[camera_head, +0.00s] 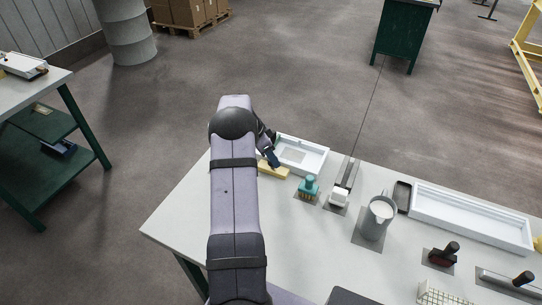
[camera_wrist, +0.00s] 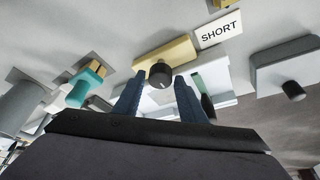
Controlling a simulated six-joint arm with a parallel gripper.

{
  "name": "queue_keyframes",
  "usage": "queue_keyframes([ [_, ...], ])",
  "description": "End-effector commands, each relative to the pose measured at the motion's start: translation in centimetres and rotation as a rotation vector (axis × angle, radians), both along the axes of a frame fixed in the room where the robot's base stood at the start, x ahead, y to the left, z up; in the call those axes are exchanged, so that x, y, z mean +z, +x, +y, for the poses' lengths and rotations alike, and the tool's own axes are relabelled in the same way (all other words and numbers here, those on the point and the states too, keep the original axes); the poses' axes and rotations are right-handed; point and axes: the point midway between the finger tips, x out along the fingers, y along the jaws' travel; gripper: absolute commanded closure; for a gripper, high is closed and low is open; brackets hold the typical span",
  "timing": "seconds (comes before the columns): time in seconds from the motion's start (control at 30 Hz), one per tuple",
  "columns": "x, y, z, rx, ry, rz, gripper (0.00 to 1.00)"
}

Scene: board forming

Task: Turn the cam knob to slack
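A black round cam knob (camera_wrist: 160,75) sits on a yellow block (camera_wrist: 176,52) in the wrist view. The yellow block also shows in the head view (camera_head: 274,171), at the near left side of a white tray; the knob is not clear there. My gripper (camera_wrist: 158,84) has its two blue fingers spread apart, with the knob between or just beyond their tips. I cannot tell whether either finger touches it. In the head view my gripper (camera_head: 271,158) reaches down beside the block, partly hidden by my arm. The knob's setting is too small to read.
A white sign reading SHORT (camera_wrist: 218,31) lies next to the yellow block. A grey block with a dark peg (camera_wrist: 285,62) stands to its right. The white tray (camera_head: 318,150), a teal-handled brush (camera_head: 309,188) and a grey jug (camera_head: 376,217) share the table. The table's left part is clear.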

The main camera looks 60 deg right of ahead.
Motion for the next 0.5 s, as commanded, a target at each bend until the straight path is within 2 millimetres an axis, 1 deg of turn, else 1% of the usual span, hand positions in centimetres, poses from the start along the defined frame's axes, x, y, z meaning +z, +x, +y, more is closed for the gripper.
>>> queue_keyframes([
  [0.03, 0.02, 0.00, 0.01, 0.000, 0.000, 0.000, 0.76],
  [0.07, 0.02, 0.00, 0.01, 0.000, 0.000, 0.000, 0.83],
  [0.1, 0.02, 0.00, 0.01, 0.000, 0.000, 0.000, 0.93],
  [0.33, -0.01, 0.00, 0.03, 0.006, 0.000, 0.000, 0.94],
  [0.5, -0.12, -0.04, 0.05, 0.044, 0.000, 0.000, 0.93],
])
